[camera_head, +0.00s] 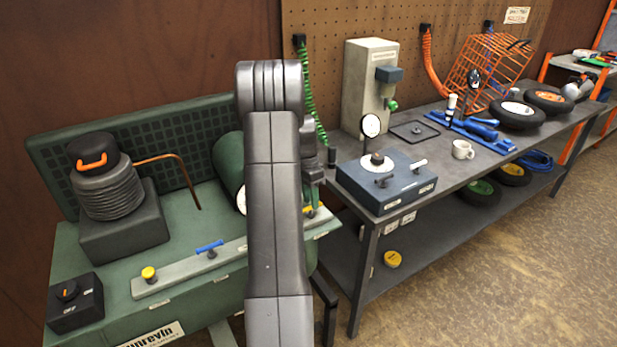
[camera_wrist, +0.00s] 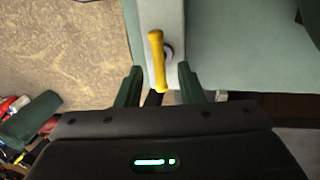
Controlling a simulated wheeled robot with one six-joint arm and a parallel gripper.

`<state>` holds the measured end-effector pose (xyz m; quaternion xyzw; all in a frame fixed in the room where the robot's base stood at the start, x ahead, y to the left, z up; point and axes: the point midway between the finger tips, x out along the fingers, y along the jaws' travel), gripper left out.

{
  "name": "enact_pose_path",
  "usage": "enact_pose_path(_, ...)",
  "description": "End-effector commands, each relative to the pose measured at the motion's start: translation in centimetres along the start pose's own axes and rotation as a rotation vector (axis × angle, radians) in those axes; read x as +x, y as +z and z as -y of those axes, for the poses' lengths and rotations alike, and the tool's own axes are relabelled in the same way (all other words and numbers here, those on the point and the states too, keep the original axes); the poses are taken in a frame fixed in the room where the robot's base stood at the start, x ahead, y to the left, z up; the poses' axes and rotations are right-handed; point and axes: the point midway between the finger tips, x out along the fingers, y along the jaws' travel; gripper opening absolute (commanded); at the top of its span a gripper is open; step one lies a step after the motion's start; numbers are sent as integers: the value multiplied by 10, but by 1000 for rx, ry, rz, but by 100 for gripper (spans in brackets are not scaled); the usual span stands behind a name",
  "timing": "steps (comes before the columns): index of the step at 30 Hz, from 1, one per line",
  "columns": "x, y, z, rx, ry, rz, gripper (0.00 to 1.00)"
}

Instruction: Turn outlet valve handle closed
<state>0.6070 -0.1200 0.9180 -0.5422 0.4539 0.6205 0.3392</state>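A yellow lever handle (camera_wrist: 157,55) sits on the end of a pale grey bar (camera_wrist: 160,15) in the wrist view. Its free end points toward my gripper (camera_wrist: 160,84). The two green fingers are apart, one on each side of the handle's free end, with a gap showing on both sides. In the head view a bit of yellow (camera_head: 312,211) shows at the right end of the bar (camera_head: 180,279), mostly hidden by my arm. A blue handle (camera_head: 209,248) and a yellow knob (camera_head: 149,273) are on the same bar. No outlet label is readable.
Floor is open in front.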

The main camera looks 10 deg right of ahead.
Motion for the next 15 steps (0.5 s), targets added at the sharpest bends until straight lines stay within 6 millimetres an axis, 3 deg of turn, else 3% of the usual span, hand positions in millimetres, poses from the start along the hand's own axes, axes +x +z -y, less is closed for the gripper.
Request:
enact_pose_path(9, -73, 0, 1, 0, -5, -2, 34)
enact_pose_path(15, -106, 0, 1, 0, -2, -1, 34)
